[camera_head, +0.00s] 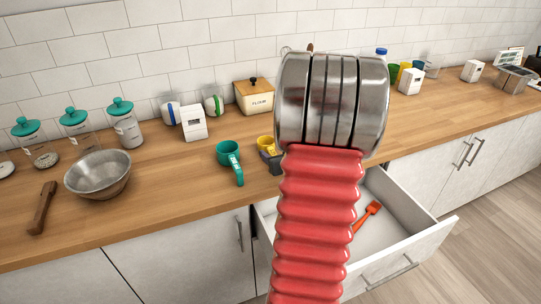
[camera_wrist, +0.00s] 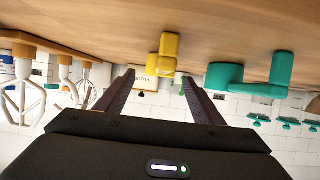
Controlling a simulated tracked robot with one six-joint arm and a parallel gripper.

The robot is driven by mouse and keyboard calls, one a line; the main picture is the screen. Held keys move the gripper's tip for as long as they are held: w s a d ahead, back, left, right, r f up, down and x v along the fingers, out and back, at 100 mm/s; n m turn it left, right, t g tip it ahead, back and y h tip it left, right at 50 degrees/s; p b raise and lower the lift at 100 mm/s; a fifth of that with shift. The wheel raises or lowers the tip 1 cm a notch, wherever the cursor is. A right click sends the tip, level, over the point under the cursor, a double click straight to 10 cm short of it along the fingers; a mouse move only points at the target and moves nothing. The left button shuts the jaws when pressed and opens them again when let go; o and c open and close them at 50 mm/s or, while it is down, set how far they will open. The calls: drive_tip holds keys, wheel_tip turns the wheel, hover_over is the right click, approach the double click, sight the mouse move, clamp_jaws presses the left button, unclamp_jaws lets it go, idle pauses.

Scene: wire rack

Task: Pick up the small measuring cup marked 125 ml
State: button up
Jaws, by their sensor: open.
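A teal measuring cup (camera_head: 228,153) with a handle stands on the wooden counter in the head view. A smaller yellow measuring cup (camera_head: 265,142) is to its right, partly hidden by a dark shape and close to my arm. I cannot read a 125 ml mark on either. The wrist view is upside down. There the yellow cup (camera_wrist: 168,58) is just beyond the fingertips, between and slightly right of centre, and the teal cup (camera_wrist: 245,75) is to the right. My gripper (camera_wrist: 158,76) is open, with nothing between its fingers.
An open drawer (camera_head: 425,242) holding an orange utensil (camera_head: 367,214) is below the counter. A metal bowl (camera_head: 98,174) and teal-lidded jars (camera_head: 126,128) stand left. A flour box (camera_head: 254,96) is behind the cups. Whisks (camera_wrist: 22,85) show left in the wrist view.

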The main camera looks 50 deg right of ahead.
sight(272, 151)
drive_tip(key=shift+w+d, duration=0.1)
drive_tip(key=shift+w, duration=0.1)
drive_tip(key=shift+f+x, duration=0.1)
drive_tip(key=shift+x, duration=1.2)
drive_tip(key=shift+f+x, duration=0.15)
drive_tip(key=shift+x, duration=1.15)
drive_tip(key=c, duration=1.1)
